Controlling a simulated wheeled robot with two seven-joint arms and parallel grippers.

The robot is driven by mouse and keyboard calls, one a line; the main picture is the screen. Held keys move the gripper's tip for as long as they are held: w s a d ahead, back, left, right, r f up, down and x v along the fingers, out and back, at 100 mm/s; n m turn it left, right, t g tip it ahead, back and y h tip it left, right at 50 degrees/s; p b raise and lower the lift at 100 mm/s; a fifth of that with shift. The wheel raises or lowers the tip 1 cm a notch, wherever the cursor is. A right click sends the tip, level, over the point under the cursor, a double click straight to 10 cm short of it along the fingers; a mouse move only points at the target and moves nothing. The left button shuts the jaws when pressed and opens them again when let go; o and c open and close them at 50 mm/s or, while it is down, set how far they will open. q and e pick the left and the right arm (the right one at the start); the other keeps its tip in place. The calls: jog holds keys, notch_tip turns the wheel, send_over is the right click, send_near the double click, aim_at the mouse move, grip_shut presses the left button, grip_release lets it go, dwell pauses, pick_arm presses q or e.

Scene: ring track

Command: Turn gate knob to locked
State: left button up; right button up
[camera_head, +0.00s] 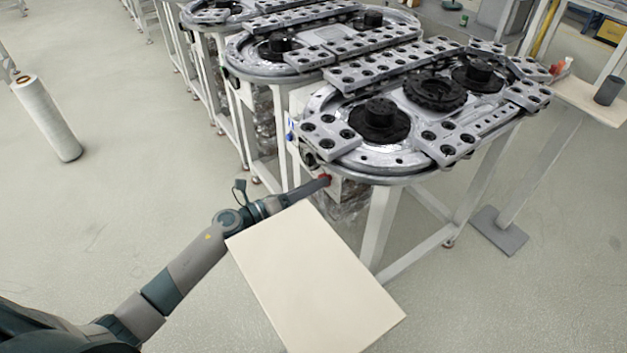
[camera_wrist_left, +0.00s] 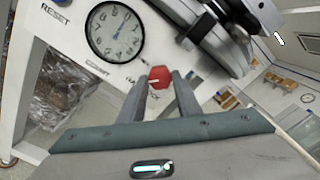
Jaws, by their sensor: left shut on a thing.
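The gate knob (camera_wrist_left: 160,76) is small and red, with a short white mark on its face. It sits on the white panel (camera_wrist_left: 72,36) in the left wrist view, below and to the right of a round dial. In the head view only a bit of red shows at the tip of my left gripper (camera_head: 324,180), under the near end of the ring track (camera_head: 400,160). In the left wrist view the fingers of my left gripper (camera_wrist_left: 161,82) are shut on the knob from both sides. My right gripper is not in view.
A pale flat board (camera_head: 315,280) fills the front, close to my left forearm. More ring tracks (camera_head: 290,70) stand behind in a row. A white roll (camera_head: 48,118) stands at the left on open floor. A side table (camera_head: 590,98) stands at the right.

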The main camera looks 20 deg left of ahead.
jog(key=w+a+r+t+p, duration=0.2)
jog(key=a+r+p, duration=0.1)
pick_arm(q)
jog(key=shift+n+p, duration=0.65)
jog(key=shift+n, duration=3.85)
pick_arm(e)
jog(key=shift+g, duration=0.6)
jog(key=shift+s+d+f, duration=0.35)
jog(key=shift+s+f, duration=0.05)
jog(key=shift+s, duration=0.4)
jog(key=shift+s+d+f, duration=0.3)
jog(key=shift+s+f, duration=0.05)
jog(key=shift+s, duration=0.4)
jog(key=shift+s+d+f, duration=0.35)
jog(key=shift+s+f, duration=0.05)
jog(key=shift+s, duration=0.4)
pick_arm(q)
jog(key=o, duration=1.1)
jog(key=shift+c, duration=0.2)
jog(key=shift+a, duration=0.1)
